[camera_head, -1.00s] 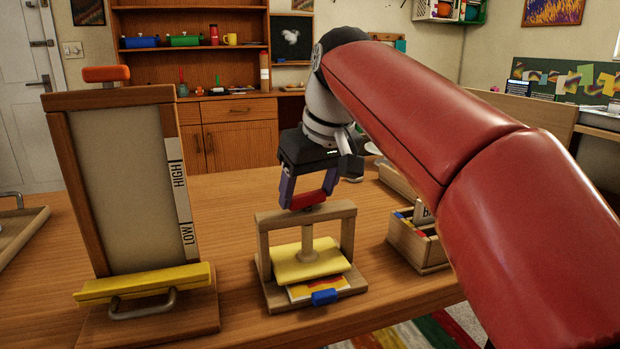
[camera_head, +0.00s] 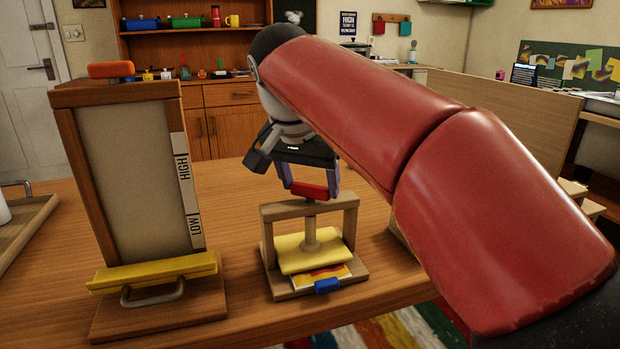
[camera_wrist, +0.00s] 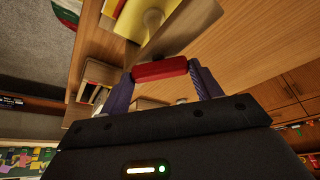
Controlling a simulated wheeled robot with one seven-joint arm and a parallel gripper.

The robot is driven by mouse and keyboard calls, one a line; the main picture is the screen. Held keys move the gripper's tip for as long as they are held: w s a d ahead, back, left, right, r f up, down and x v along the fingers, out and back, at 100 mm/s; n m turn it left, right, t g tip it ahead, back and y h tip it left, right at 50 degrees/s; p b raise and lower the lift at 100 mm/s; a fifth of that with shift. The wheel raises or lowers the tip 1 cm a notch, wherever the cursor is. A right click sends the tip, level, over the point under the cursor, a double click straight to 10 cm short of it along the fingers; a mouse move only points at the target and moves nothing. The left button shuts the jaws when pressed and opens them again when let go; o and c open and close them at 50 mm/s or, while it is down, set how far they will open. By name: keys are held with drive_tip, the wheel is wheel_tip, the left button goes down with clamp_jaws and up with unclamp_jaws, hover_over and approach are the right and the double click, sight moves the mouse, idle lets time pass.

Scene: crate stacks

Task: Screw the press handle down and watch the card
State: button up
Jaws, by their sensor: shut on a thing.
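The small wooden press (camera_head: 354,228) stands on the table in the head view. Its red handle (camera_head: 310,190) sits on top of the frame. A yellow plate (camera_head: 313,250) hangs on the screw post inside the frame. A card (camera_head: 320,277) with red and yellow print lies beneath the plate, its front part showing, with a blue tab (camera_head: 327,286) at the front edge. My gripper (camera_head: 309,187) is above the press, shut on the red handle. The wrist view also shows the handle (camera_wrist: 160,71) between the two purple fingers.
A tall wooden panel marked HIGH and LOW (camera_head: 140,180) with a yellow bar (camera_head: 152,272) stands left of the press. A tray (camera_head: 28,232) lies at the far left. My arm covers the table's right side.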

drive_tip(key=m+h, duration=0.1)
drive_tip(key=m, duration=0.2)
drive_tip(key=m+g, duration=0.1)
drive_tip(key=m, duration=0.1)
drive_tip(key=shift+w+a+m+h, duration=0.1)
drive_tip(key=shift+a+m+h, duration=0.05)
drive_tip(key=shift+m+h, duration=0.25)
drive_tip(key=m+g, duration=0.1)
drive_tip(key=m, duration=0.1)
drive_tip(key=m+g+h, duration=0.1)
drive_tip(key=m, duration=0.2)
drive_tip(key=shift+w+m, duration=0.15)
drive_tip(key=shift+m, duration=0.15)
drive_tip(key=shift+g, duration=0.3)
drive_tip(key=o, duration=1)
